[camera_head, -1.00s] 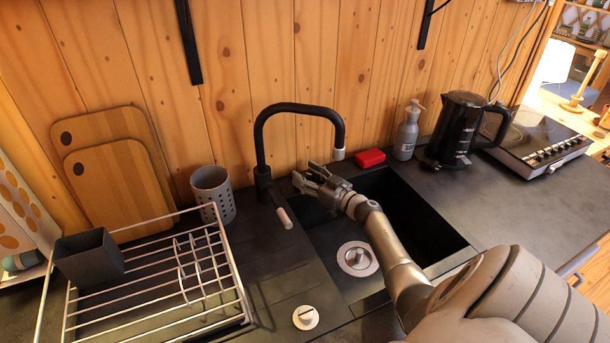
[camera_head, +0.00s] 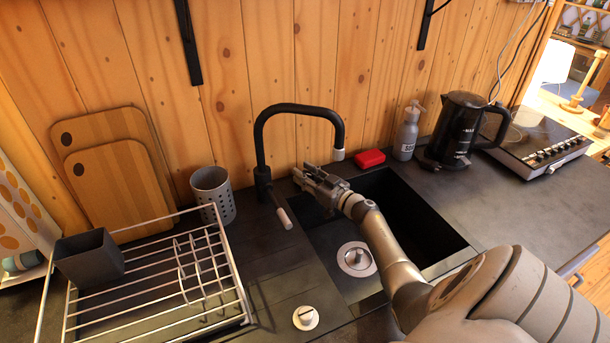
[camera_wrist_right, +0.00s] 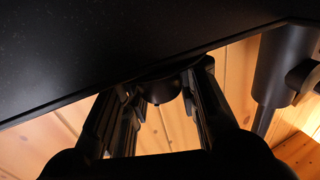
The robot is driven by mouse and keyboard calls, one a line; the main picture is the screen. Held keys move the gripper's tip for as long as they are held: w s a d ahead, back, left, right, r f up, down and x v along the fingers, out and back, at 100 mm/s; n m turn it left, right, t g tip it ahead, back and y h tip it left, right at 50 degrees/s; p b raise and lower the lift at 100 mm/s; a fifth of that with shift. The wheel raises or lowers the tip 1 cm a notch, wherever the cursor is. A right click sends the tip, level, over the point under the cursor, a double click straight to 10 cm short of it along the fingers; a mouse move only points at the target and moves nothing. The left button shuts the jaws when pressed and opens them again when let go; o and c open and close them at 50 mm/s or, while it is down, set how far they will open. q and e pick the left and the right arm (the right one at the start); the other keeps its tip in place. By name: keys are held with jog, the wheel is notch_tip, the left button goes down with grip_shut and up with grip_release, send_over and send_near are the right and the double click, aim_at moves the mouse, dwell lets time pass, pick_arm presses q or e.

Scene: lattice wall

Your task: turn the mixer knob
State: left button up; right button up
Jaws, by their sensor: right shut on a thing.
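The black mixer (camera_head: 262,150) stands behind the sink, its spout arching right. A light-tipped handle (camera_head: 284,218) sticks out low at its front. My right gripper (camera_head: 303,176) is just right of the mixer's base, at the back left corner of the sink. In the right wrist view, a dark rounded thing (camera_wrist_right: 163,88) sits between my right gripper's fingers (camera_wrist_right: 160,105), which are shut on it. I cannot tell for sure that it is the mixer knob. The mixer body shows at the right (camera_wrist_right: 278,60), apart from the fingers. My left gripper is not in view.
The dark sink (camera_head: 425,225) lies under my right arm. A dish rack (camera_head: 150,290) and a grey cup (camera_head: 213,193) stand left. A red sponge (camera_head: 370,158), soap bottle (camera_head: 406,132) and black kettle (camera_head: 458,128) stand right. A pale round control (camera_head: 306,318) sits on the front counter.

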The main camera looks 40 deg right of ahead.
jog(key=shift+a+r+m+h+p, duration=0.15)
jog(key=shift+m+h+p, duration=0.45)
jog(key=shift+h+p, duration=0.3)
jog(key=shift+m+h, duration=0.7)
jog(key=shift+h, duration=0.5)
jog(key=shift+f+m+g+h, duration=0.3)
jog(key=shift+m+h, duration=0.3)
jog(key=shift+h, duration=0.3)
jog(key=shift+m+g+h+b, duration=0.6)
jog(key=shift+m+h, duration=0.3)
jog(key=shift+h, duration=0.4)
jog(key=o, duration=1.1)
jog(key=shift+r, duration=0.15)
jog(key=shift+c, duration=0.2)
